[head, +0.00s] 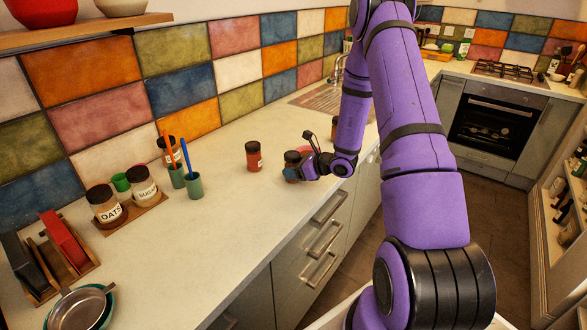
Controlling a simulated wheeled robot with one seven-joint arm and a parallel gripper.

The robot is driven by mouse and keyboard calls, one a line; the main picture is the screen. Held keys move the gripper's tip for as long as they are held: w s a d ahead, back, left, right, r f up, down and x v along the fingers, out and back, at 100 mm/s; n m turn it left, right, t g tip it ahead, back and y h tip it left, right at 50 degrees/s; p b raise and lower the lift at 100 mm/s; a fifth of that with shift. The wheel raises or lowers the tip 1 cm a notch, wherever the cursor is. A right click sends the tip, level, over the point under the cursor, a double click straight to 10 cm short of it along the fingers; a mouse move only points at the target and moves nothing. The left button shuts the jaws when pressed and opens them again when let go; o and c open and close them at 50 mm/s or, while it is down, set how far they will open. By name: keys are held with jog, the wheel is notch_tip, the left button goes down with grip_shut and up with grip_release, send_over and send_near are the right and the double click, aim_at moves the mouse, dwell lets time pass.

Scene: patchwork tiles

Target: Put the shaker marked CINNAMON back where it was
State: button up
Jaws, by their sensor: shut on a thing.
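My gripper (296,172) is low over the counter (235,215), near its front edge, in the head view. It is shut on a small reddish shaker with a dark lid (291,157), which looks upright. The fingers hide most of this shaker, and I cannot read any marking on it. I cannot tell whether its base touches the counter. A similar red-brown shaker with a dark lid (254,157) stands upright just left of my gripper, apart from it; its pale label is too small to read. Another dark-lidded jar or shaker (335,122) shows partly behind my arm.
Jars marked OATS (107,208) and SUGAR (144,187) stand on a wooden board at left. Green cups (195,188) hold long utensils. A rack with red and dark items (62,245) and a metal pan (82,308) are front left. The middle counter is clear.

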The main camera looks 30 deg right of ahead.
jog(key=o, duration=1)
